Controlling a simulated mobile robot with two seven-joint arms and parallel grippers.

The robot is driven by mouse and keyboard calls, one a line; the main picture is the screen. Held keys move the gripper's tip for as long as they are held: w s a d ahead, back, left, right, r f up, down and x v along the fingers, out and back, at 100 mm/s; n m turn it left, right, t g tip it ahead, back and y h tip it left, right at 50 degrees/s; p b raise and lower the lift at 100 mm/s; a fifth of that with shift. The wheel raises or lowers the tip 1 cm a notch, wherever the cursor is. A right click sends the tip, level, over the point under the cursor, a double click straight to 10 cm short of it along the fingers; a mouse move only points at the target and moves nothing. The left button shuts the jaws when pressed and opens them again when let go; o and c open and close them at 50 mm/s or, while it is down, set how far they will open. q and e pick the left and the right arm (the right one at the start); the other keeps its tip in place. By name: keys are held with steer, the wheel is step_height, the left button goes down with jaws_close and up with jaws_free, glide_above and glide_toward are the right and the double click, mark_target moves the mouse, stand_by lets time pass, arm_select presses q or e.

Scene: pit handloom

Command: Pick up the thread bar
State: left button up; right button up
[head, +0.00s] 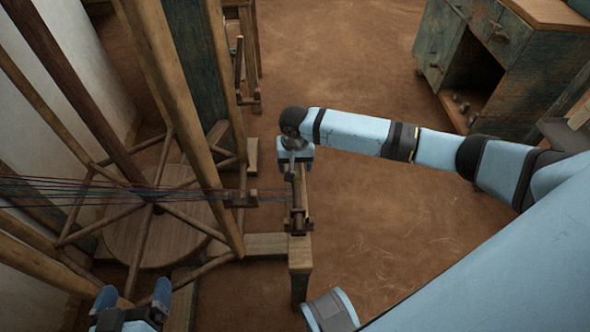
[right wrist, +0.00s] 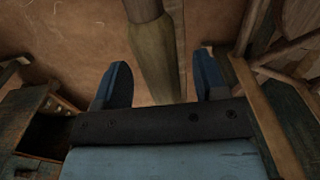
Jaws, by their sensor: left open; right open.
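A short brown wooden bar (head: 298,195), which looks like the thread bar, lies at the end of the coloured threads (head: 90,192), on top of a wooden post. My right gripper (head: 295,160) is over the bar's far end; its fingers are hard to make out in the head view. In the right wrist view my right gripper (right wrist: 163,82) is open, with a wooden bar (right wrist: 155,55) showing between its fingers, apart from both. I cannot tell how deep it sits between them. My left gripper (head: 134,300) is open and empty at the bottom left.
The loom's upright poles (head: 180,90) and a spoked wooden wheel (head: 150,203) fill the left side. The post (head: 300,275) stands on a floor beam. A green cabinet (head: 495,60) is at the upper right. The brown floor between is mostly clear.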

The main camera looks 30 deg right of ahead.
steer(key=shift+c, duration=0.5)
steer(key=c, duration=1)
steer(key=shift+c, duration=0.2)
